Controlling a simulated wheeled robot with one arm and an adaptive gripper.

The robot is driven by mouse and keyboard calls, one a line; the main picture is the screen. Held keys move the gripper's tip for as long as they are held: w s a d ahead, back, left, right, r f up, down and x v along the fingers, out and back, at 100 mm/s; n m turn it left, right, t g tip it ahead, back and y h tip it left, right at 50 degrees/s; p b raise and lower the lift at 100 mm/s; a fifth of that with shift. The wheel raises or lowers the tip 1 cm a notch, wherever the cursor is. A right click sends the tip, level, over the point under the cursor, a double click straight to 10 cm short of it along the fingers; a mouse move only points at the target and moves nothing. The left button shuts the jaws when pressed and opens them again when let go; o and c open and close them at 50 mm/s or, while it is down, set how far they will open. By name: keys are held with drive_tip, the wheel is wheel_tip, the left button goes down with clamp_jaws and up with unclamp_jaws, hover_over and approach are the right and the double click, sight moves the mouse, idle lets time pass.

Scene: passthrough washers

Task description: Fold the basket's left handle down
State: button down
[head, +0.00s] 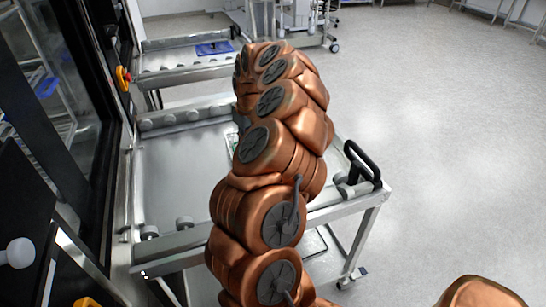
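I cannot make out the basket or its left handle in the head view. My copper arm rises through the middle of the picture and covers part of the nearer metal cart (180,165). A small pale green and grey patch (232,142) shows at the arm's left edge, over the cart; I cannot tell what it is. My gripper is not visible; the arm's far end bends away behind its own links.
The nearer cart has rollers and a black push handle (365,165) at its right end. A second cart (185,60) behind it carries a blue item (214,48). A dark glass-fronted machine (75,90) stands at the left. The floor (440,130) at right is clear.

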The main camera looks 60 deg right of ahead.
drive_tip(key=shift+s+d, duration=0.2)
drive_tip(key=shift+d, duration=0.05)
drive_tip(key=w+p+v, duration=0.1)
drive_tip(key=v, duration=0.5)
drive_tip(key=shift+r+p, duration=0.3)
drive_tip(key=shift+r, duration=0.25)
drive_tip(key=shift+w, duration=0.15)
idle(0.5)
